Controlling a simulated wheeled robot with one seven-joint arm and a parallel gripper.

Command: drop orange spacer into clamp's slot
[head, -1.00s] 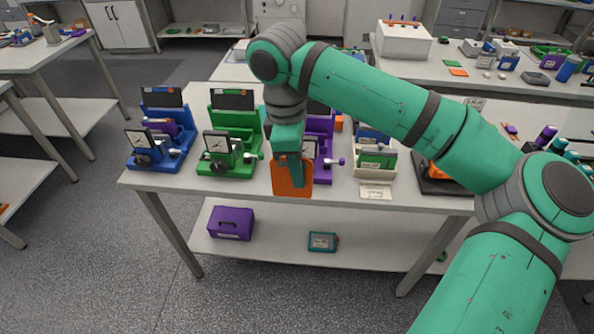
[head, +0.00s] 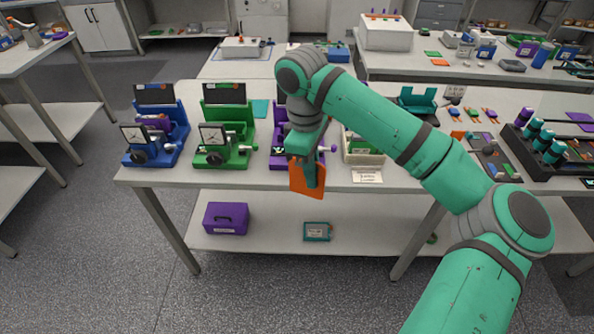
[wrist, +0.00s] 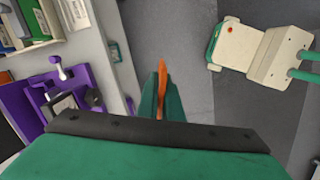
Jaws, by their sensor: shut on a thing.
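My gripper (head: 312,172) is shut on the orange spacer (head: 304,182), a flat plate that hangs in front of the table's front edge. In the wrist view the spacer (wrist: 162,80) shows edge-on between the fingers (wrist: 161,95). Three clamps with dials stand in a row on the table: a blue one (head: 172,125), a green one (head: 238,120) and a purple one (head: 280,160). The purple clamp is partly hidden behind my arm; it also shows at the left of the wrist view (wrist: 70,75). The spacer is apart from all the clamps. The slots are hard to make out.
A cream holder (head: 358,157) with green plates stands right of the purple clamp, a label card (head: 367,176) before it. A dark rack (head: 535,160) with several cylinders is at the right. The lower shelf holds a purple box (head: 227,218) and a teal item (head: 317,232).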

